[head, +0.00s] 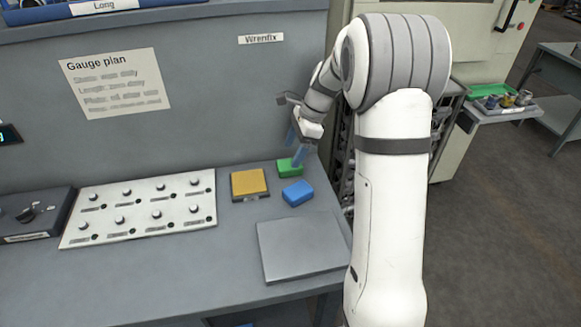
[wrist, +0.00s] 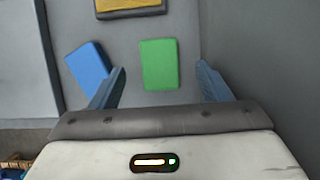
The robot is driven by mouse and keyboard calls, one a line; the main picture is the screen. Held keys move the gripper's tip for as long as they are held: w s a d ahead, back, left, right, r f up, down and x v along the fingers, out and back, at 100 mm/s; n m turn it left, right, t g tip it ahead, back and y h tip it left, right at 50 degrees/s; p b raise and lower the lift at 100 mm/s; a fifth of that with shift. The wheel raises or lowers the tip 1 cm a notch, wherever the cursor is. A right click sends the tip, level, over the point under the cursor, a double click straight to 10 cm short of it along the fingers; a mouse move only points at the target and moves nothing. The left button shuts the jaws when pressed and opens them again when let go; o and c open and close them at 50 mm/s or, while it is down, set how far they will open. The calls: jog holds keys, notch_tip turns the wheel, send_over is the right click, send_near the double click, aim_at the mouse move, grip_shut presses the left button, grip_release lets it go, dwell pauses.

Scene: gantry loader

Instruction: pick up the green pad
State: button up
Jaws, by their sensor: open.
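The green pad (head: 288,168) is a small block lying on the grey bench near the back wall. In the wrist view the green pad (wrist: 159,65) lies flat and wholly in sight, beyond and between the two blue fingers. My gripper (head: 296,147) is open and empty above the pad; its fingers point down. It also shows in the wrist view (wrist: 160,85), with one finger on each side of the pad's line. From these views I cannot tell the exact height above the pad.
A blue block (head: 297,193) lies close to the green pad, near the left finger in the wrist view (wrist: 88,66). A yellow pad on a dark base (head: 249,184) sits to the left. A grey plate (head: 300,250) lies in front. A white knob panel (head: 140,211) is farther left.

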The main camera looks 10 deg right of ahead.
aim_at(286, 165)
jog(key=x, duration=0.4)
jog(key=shift+f, duration=0.4)
jog(key=shift+c, duration=0.3)
jog(key=c, duration=1)
jog(key=shift+s+r, duration=0.25)
jog(key=shift+r, duration=0.25)
jog(key=r, duration=0.6)
jog(key=shift+s, duration=0.4)
jog(key=s+b, duration=0.1)
jog(key=s, duration=1.7)
jog(key=shift+s+b, duration=0.4)
